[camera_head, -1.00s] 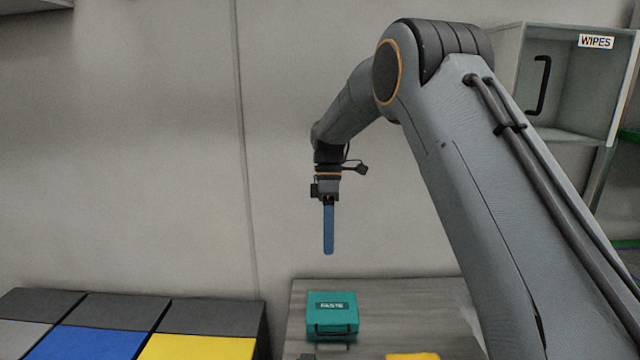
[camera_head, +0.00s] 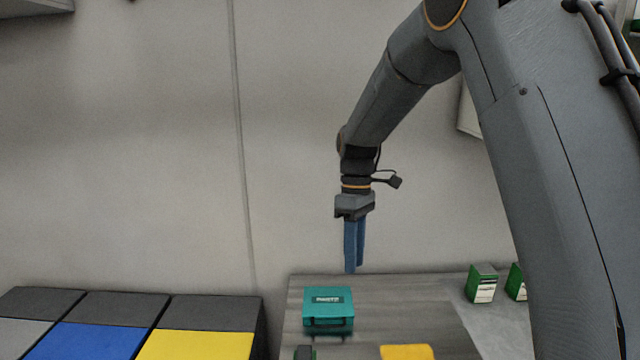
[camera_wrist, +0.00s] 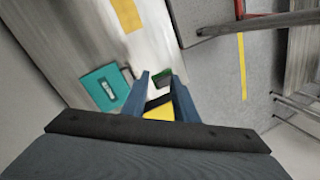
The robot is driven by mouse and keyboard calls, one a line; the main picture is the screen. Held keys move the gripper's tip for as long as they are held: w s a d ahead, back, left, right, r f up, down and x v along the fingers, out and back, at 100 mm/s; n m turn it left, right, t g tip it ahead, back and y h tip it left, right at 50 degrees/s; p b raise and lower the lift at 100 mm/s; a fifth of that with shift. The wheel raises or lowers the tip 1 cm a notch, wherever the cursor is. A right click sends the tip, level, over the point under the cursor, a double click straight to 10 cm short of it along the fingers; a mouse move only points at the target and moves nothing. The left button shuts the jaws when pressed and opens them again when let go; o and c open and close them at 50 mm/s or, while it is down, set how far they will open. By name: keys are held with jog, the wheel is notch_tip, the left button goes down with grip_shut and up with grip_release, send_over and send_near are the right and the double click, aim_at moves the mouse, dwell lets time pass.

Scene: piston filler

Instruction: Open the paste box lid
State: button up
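The teal paste box (camera_head: 328,312) sits on the grey table with its lid closed; its label is on top and its dark handle faces the front. It also shows in the wrist view (camera_wrist: 105,88), left of my fingers. My gripper (camera_head: 353,270) hangs pointing down, above and slightly right of the box, touching nothing. In the wrist view the two blue fingers (camera_wrist: 158,90) stand apart with nothing held between them.
The table (camera_head: 420,300) also bears a yellow item (camera_head: 407,352), a small dark green object (camera_head: 304,352) at the front and green-white boxes (camera_head: 482,284) at right. Bins with dark, blue and yellow parts (camera_head: 195,344) stand at left.

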jog(key=s+d+m+t, duration=0.1)
jog(key=s+d+m, duration=0.6)
jog(key=s, duration=0.6)
jog(key=shift+d+f+t+p, duration=0.3)
jog(key=shift+d+f+p, duration=0.1)
jog(key=shift+d, duration=0.1)
jog(key=s+d+m, duration=0.1)
jog(key=s, duration=0.2)
jog(key=s+d+f+m, duration=0.1)
jog(key=s+m, duration=0.1)
jog(key=s, duration=0.2)
jog(key=s+d+f+m+t, duration=0.1)
jog(key=s+m, duration=0.1)
jog(key=s, duration=0.2)
jog(key=shift+d+f, duration=0.15)
jog(key=shift+d, duration=0.1)
jog(key=c, duration=0.4)
grip_shut()
jog(key=shift+d, duration=0.1)
